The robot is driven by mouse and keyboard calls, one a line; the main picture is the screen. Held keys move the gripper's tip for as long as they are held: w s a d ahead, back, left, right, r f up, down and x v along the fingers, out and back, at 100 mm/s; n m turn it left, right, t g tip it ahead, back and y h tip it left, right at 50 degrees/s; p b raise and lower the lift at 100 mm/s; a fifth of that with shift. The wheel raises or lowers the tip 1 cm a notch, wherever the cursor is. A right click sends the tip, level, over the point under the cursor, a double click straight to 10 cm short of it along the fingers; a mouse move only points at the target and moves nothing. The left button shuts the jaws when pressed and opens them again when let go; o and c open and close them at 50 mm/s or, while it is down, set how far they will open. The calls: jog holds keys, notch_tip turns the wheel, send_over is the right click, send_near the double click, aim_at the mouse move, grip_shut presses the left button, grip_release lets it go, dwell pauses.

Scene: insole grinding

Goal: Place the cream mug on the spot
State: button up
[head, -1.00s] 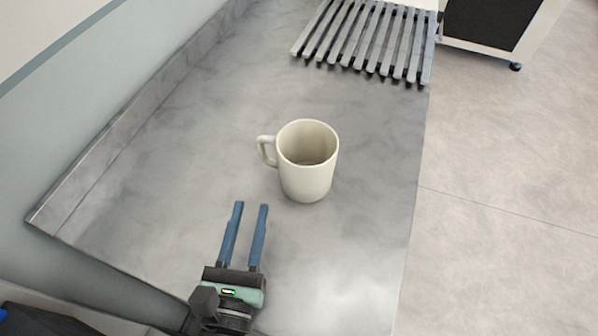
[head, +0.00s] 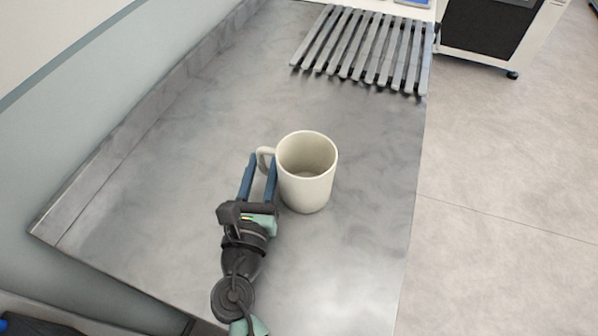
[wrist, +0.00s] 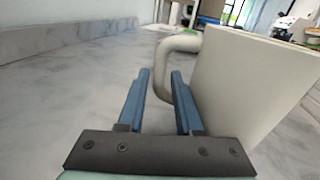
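The cream mug (head: 308,190) stands upright on the grey metal counter, its handle (head: 263,157) pointing left. My gripper (head: 262,160) is low over the counter at the mug's left side, its two blue fingers apart. In the wrist view my gripper (wrist: 160,76) has the mug's handle (wrist: 162,62) at its fingertips, with the handle's lower part showing in the gap between the fingers. The mug's body (wrist: 245,85) is just right of the right finger. I cannot tell whether a finger touches the mug. No marked spot is discernible.
The grey counter (head: 150,180) is mostly bare around the mug. A slatted metal rack (head: 365,50) lies at its far end. A raised edge and wall bound the left side. The right edge drops to the floor (head: 500,180). A dark-fronted machine (head: 490,35) stands beyond.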

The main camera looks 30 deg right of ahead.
jog(key=shift+w+d, duration=0.1)
grip_shut()
dwell(1.4)
